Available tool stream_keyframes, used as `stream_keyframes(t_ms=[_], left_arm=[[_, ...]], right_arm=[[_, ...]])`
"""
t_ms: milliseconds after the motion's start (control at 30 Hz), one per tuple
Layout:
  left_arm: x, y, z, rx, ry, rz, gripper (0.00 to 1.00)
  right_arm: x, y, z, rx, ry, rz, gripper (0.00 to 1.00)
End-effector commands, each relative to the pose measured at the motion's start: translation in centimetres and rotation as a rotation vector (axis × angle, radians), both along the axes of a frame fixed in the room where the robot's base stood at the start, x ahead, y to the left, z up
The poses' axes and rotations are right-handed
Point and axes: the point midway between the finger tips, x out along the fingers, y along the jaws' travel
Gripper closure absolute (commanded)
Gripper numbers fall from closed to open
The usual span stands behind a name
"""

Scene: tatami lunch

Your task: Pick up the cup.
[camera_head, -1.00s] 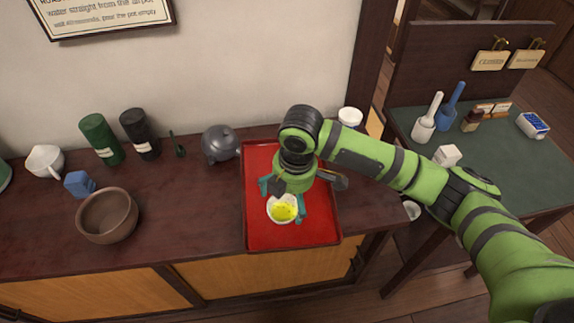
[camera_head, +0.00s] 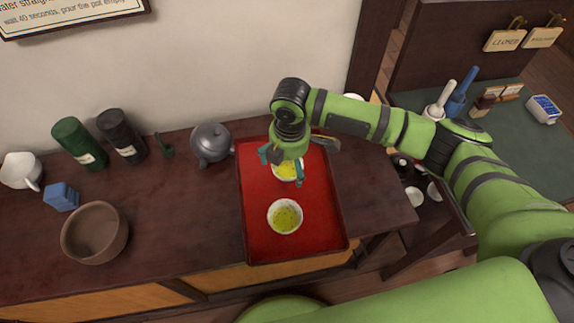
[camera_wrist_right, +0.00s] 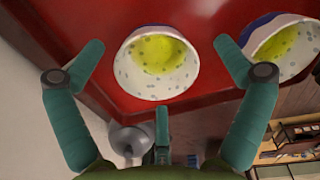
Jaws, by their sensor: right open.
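Two small white speckled cups with yellow-green tea are on the red tray (camera_head: 257,225). The near cup (camera_head: 285,217) stands clear in the head view. The far cup (camera_head: 289,172) is partly hidden under my right gripper (camera_head: 282,168). In the right wrist view, one cup (camera_wrist_right: 155,75) lies between the spread fingers of my right gripper (camera_wrist_right: 160,63), with gaps on both sides. The other cup (camera_wrist_right: 285,50) is to the right, outside the fingers. The gripper is open and holds nothing. My left gripper is not in view.
A grey teapot (camera_head: 211,143) stands left of the tray on the dark counter (camera_head: 185,205). Further left are a brown bowl (camera_head: 95,233), a blue block (camera_head: 61,197), green (camera_head: 79,143) and black (camera_head: 121,136) canisters and a white pitcher (camera_head: 20,171). The wall is behind.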

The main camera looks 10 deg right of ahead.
Motion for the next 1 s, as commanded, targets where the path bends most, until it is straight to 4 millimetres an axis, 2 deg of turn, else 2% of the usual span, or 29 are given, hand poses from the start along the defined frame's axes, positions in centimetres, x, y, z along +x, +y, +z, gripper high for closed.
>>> stream_keyframes(t_ms=[167,400,433,467,500,567,1000], left_arm=[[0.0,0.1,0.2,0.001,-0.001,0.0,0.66],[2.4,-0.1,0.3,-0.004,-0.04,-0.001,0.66],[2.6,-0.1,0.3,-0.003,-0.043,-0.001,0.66],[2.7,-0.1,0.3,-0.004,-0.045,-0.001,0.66],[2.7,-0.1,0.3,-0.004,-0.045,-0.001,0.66],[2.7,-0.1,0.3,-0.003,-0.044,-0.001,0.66],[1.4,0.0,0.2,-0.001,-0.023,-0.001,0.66]], right_arm=[[0.1,0.0,-1.8,-0.001,-0.001,-0.001,0.0],[0.2,0.0,-2.0,0.0,-0.002,0.0,0.0],[0.2,0.0,-2.0,0.0,-0.002,0.0,0.08],[0.2,0.0,-2.0,0.0,-0.002,0.0,0.2],[0.2,0.0,-2.0,0.0,-0.002,0.0,0.36],[0.2,0.0,-2.0,0.0,-0.002,0.0,0.6],[0.1,0.0,-2.0,0.0,0.0,0.0,0.62]])
